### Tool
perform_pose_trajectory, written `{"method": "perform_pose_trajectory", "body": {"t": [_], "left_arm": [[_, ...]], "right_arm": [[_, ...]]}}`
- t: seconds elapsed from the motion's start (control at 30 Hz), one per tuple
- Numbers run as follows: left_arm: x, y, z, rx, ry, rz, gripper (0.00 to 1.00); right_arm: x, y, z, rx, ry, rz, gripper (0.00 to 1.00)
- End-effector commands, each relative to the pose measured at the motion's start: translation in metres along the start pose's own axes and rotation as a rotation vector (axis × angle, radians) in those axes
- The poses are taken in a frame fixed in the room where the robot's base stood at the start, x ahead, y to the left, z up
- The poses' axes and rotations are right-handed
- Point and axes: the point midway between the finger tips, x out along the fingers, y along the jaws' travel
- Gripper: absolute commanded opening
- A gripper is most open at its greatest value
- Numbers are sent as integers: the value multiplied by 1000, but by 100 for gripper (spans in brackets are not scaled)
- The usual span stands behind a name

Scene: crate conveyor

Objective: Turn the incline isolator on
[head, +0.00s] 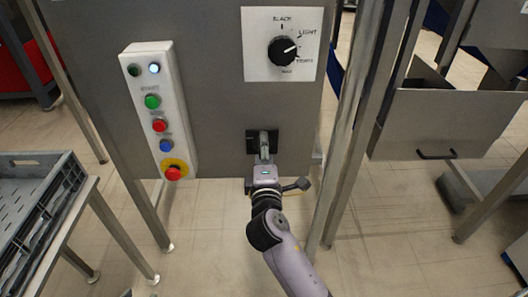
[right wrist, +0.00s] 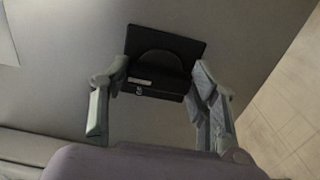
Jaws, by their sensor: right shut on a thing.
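The incline isolator looks to be a dark square plate with a rounded handle (right wrist: 160,68), low on a grey panel; in the head view its plate (head: 252,141) is mostly covered by my gripper. My right gripper (head: 264,152) reaches up to it from below, with its fingers at the plate. In the right wrist view my right gripper (right wrist: 162,82) has one finger on each side of the handle and is shut on it. A small pale label shows on the handle; its on or off position cannot be read. My left gripper is not in view.
A black rotary selector (head: 282,50) on a white plate sits above. A button box (head: 158,108) with coloured buttons and a red emergency stop stands left. Metal posts (head: 355,130) rise close at right. A grey crate (head: 62,190) lies at far left.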

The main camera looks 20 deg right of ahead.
Motion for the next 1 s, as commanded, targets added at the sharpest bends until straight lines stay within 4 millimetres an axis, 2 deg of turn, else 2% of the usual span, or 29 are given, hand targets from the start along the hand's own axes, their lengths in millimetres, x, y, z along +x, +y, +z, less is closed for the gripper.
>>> {"method": "perform_pose_trajectory", "body": {"t": [0.4,0.43,0.7,1.0], "left_arm": [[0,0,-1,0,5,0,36],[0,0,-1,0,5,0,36],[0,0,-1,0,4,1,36],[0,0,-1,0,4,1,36]], "right_arm": [[0,-1,1,6,-3,-2,27],[0,-1,1,6,-3,-2,56],[0,0,0,5,-1,-1,74],[0,0,0,5,0,-1,75]]}}
